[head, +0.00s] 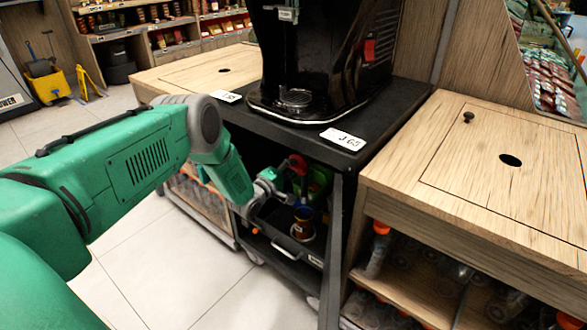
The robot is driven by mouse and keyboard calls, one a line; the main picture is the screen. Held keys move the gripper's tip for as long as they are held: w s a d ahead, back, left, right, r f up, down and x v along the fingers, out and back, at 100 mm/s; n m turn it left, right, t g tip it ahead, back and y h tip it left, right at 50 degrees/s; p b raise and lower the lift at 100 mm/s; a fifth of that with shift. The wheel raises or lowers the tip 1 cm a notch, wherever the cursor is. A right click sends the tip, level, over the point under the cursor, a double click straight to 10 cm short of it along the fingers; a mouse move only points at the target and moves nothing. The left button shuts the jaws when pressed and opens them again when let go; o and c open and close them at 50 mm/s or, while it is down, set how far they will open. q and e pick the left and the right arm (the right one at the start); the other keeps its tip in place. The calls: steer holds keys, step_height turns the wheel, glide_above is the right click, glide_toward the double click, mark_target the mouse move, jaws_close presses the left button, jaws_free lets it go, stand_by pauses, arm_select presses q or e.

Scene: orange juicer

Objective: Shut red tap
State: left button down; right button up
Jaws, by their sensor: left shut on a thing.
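The red tap (298,164) shows inside the dark opening of the black cart, below the juicer. My left arm reaches in from the left, and my left gripper (280,184) is at the tap, shut on it. The fingers are small and in shadow, so the exact contact is hard to see. A dark cup or jar (303,222) with coloured bands stands below the tap on a black pull-out tray (290,247). My right gripper is not in view.
The black juicer (325,50) stands on the cart top (395,112), with a price tag (343,139) at the front. Wooden counters flank it, the right one (490,170) close to the opening. Cart posts frame the opening. The tiled floor (150,255) in front is clear.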

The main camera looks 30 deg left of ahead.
arm_select(q)
steer(key=shift+s+a+f, duration=0.15)
steer(key=shift+a+f, duration=0.05)
steer(key=shift+f, duration=0.05)
steer(key=c, duration=1.6)
jaws_free()
steer(key=shift+a, duration=0.1)
steer(key=shift+o, duration=0.2)
steer(key=s+a, duration=0.1)
steer(key=s, duration=1)
steer(key=shift+s, duration=0.4)
steer(key=shift+f, duration=0.1)
